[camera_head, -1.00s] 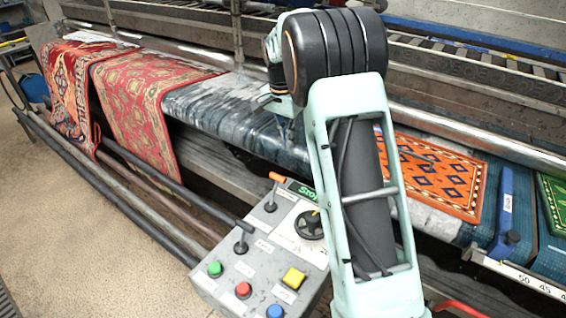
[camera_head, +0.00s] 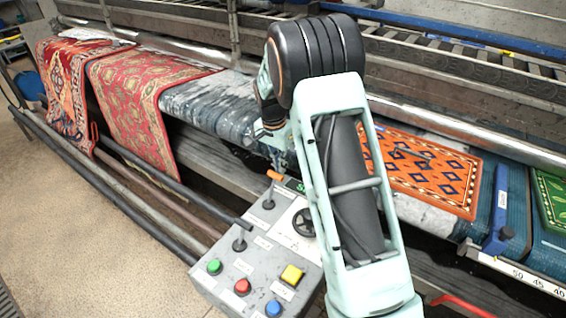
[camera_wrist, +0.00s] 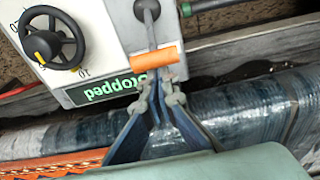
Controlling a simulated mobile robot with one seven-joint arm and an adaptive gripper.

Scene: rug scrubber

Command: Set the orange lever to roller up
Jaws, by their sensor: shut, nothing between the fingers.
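The orange lever (camera_head: 274,175) stands on the grey control box (camera_head: 205,285), near its back edge, its orange grip on top of a thin metal stem. In the wrist view the orange grip (camera_wrist: 156,58) lies just ahead of my fingertips, with the stem running up to a dark round base. My gripper (camera_wrist: 162,85) is shut and empty, its tips very close to the grip; I cannot tell if they touch it. In the head view my gripper (camera_head: 278,158) is just above and behind the lever, partly hidden by my arm.
The box also carries a black-handled lever (camera_head: 239,243), a black knob (camera_head: 304,222) and green, red, blue and yellow buttons. A green "Stopped" display (camera_wrist: 100,92) sits beside the lever. Red rugs (camera_head: 140,95) and an orange rug (camera_head: 425,170) lie on the machine behind.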

